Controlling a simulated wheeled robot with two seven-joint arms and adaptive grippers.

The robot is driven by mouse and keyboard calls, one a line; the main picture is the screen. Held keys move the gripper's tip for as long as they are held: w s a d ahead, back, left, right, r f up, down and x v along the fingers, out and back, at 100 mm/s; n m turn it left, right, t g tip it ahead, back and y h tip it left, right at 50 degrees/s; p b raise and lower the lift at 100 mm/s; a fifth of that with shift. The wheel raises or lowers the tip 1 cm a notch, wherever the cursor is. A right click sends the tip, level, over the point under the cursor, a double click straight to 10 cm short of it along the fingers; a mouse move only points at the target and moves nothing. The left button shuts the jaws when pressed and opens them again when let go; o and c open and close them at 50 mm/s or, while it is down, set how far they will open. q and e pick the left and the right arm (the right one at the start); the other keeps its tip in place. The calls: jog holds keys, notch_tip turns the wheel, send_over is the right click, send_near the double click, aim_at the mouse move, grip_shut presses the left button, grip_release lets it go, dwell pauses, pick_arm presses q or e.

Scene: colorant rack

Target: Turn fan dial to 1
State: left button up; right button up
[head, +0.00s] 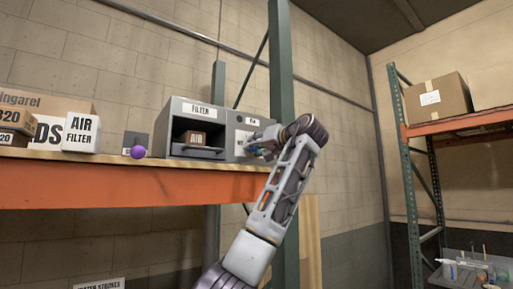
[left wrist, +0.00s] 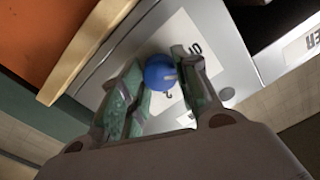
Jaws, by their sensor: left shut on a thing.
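The fan dial (left wrist: 160,73) is a round blue knob with a small pale mark on its face, seen in the left wrist view. It sits on a white label plate (left wrist: 204,52) with dark characters, only partly readable. The plate is on the right part of the grey filter unit (head: 198,106) in the head view. My left gripper (head: 248,146) is at that panel and hides most of the dial there. In the left wrist view its two green-padded fingers (left wrist: 160,62) are on either side of the dial and shut on it. My right gripper is not in view.
The unit stands on an orange-edged shelf (head: 110,184). A brown AIR box (head: 192,138) sits in its open bay. A purple ball knob (head: 138,152) and a white AIR FILTER box (head: 82,133) are to the left. A green upright (head: 281,60) rises behind my arm.

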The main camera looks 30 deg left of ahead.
pick_arm(q)
jog(key=m, duration=0.6)
dwell(0.5)
jog(key=o, duration=1)
jog(key=shift+c, duration=0.2)
jog(key=shift+o, duration=0.3)
jog(key=v, duration=1.2)
jog(key=shift+f, duration=0.15)
